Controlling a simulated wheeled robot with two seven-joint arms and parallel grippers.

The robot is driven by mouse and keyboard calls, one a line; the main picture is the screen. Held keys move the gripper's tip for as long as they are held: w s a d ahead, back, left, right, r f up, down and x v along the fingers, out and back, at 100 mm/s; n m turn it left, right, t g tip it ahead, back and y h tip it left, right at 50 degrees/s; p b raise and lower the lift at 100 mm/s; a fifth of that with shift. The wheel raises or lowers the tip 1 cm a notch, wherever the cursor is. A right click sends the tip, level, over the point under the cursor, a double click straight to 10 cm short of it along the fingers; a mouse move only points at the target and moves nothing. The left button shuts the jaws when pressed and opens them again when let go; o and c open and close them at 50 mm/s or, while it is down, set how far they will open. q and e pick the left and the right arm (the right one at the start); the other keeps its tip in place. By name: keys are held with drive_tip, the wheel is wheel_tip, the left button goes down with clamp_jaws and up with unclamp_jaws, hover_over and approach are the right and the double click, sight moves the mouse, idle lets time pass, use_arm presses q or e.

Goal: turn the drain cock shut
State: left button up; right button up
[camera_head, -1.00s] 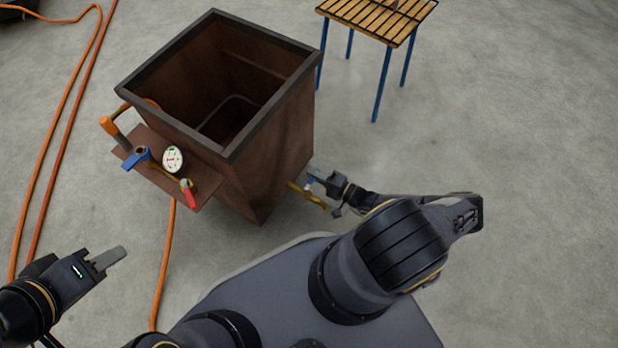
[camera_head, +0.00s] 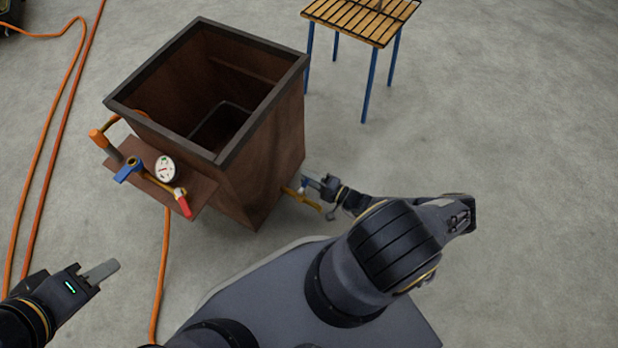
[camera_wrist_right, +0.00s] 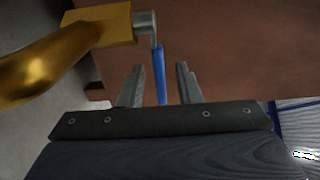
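The drain cock (camera_head: 300,193) is a brass fitting low on the right side of the rust-brown bin (camera_head: 268,165). In the right wrist view its brass body (camera_wrist_right: 104,25) ends in a grey stem, from which a narrow blue lever (camera_wrist_right: 159,72) hangs. My right gripper (camera_head: 314,184) is at the cock. In the wrist view my right gripper (camera_wrist_right: 157,80) is open, with the lever between its fingers and a gap on each side. My left gripper (camera_head: 100,272) is empty, away at lower left; its finger gap cannot be made out.
A shelf on the bin's front carries a gauge (camera_head: 165,169), a blue-handled valve (camera_head: 128,170) and a red handle (camera_head: 183,203). Orange hoses (camera_head: 42,170) lie on the floor at left. A slatted table (camera_head: 362,22) stands behind. The floor at right is clear.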

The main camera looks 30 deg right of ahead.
drive_tip(key=p+v, duration=0.1)
drive_tip(key=v, duration=0.6)
drive_tip(key=shift+s+p, duration=0.35)
drive_tip(key=shift+p, duration=0.05)
drive_tip(key=shift+d, duration=0.15)
